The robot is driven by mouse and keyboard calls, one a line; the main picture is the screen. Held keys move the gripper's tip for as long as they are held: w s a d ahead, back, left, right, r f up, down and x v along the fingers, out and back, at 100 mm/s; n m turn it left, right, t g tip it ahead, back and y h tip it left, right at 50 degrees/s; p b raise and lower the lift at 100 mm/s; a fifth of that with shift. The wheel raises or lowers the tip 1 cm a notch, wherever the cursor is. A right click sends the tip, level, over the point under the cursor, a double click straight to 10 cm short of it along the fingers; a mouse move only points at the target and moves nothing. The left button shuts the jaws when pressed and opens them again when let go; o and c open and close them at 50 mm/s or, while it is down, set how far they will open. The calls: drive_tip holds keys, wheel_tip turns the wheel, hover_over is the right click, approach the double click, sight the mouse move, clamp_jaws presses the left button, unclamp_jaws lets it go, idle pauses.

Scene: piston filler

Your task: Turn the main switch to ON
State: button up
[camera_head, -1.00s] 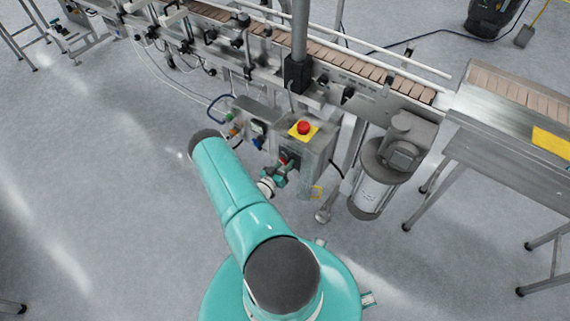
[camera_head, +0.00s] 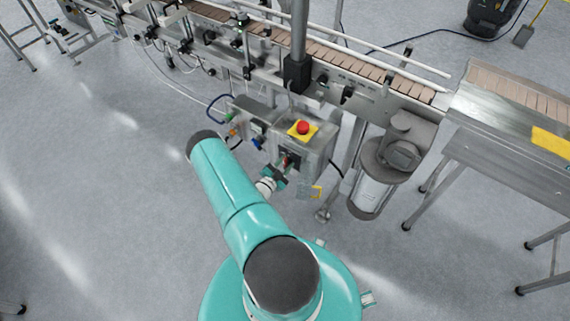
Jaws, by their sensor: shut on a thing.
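The grey control box (camera_head: 318,150) hangs below the conveyor and carries a red emergency button on a yellow plate (camera_head: 303,128) on top. The main switch (camera_head: 287,159), dark with a bit of red, is on the box's near face, partly hidden by my gripper. My gripper (camera_head: 283,170) is at the switch, shut on its handle. The fingers are small here, and the handle's exact angle and the ON marking cannot be read.
A small panel with coloured buttons (camera_head: 233,131) stands left of the box. A motor (camera_head: 378,175) hangs to the right. The conveyor (camera_head: 340,60) runs behind. The floor at left is clear.

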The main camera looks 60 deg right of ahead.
drive_tip(key=shift+m, duration=0.6)
drive_tip(key=shift+r+m, duration=0.1)
drive_tip(key=shift+m, duration=0.2)
drive_tip(key=o, duration=1)
drive_tip(key=shift+a, duration=0.1)
drive_tip(key=a, duration=0.4)
drive_tip(key=w+a, duration=0.1)
drive_tip(key=a, duration=0.4)
drive_tip(key=w+a, duration=0.1)
drive_tip(key=a, duration=0.3)
drive_tip(key=shift+a, duration=0.25)
drive_tip(key=shift+w, duration=0.1)
